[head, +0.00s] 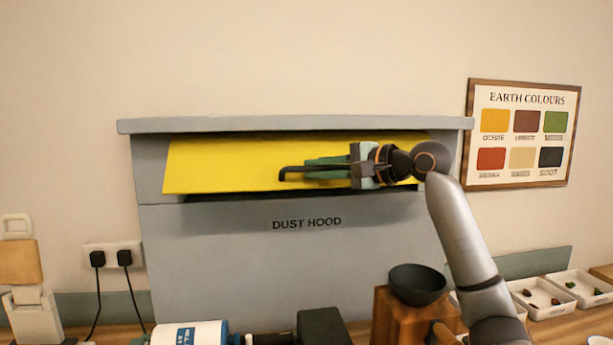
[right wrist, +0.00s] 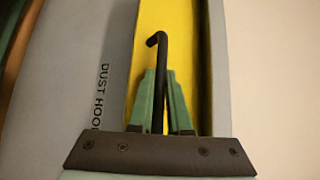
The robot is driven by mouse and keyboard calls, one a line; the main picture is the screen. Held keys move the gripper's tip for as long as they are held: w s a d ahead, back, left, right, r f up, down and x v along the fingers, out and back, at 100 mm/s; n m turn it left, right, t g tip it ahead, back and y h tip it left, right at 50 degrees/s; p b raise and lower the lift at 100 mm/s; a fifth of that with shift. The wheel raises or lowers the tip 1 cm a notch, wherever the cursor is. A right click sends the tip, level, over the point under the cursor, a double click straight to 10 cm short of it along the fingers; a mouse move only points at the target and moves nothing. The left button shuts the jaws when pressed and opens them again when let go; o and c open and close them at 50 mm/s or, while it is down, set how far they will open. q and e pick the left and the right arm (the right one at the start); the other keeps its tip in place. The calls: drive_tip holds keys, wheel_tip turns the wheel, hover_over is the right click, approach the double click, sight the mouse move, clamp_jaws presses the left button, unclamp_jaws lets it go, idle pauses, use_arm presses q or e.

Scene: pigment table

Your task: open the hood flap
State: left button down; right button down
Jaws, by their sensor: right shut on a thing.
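The yellow hood flap (head: 225,165) is set in the upper front of the grey dust hood (head: 230,260). Its lower edge looks tilted outward, with a dark gap below it. A black bar handle (head: 291,174) runs along the flap. My right gripper (head: 308,169) is shut on the handle, with its green fingers on either side of the bar. In the right wrist view, the handle (right wrist: 158,45) passes between the fingertips (right wrist: 160,78) and its bent end sticks out beyond them. My left gripper is not in view.
A dark bowl (head: 417,285) stands on a wooden block (head: 395,318) below my right arm. White trays (head: 545,305) are at the right. The space before the flap's left part is clear.

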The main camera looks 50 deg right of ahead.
drive_tip(key=shift+s+a+r+p, duration=0.2)
drive_tip(key=shift+r+p, duration=0.25)
drive_tip(key=shift+r, duration=0.4)
drive_tip(key=shift+s+a+r+p, duration=0.1)
drive_tip(key=shift+s+r+p, duration=0.1)
drive_tip(key=shift+r+p, duration=0.5)
drive_tip(key=shift+s+a+r+p, duration=0.15)
drive_tip(key=shift+s+r+p, duration=0.1)
drive_tip(key=shift+r, duration=0.8)
drive_tip(key=c, duration=1.2)
unclamp_jaws()
drive_tip(key=shift+o, duration=0.2)
drive_tip(key=s+d+r+b, duration=0.1)
drive_tip(key=s+b, duration=0.3)
drive_tip(key=s, duration=0.8)
drive_tip(key=shift+s+d+r, duration=0.15)
drive_tip(key=shift+r, duration=0.25)
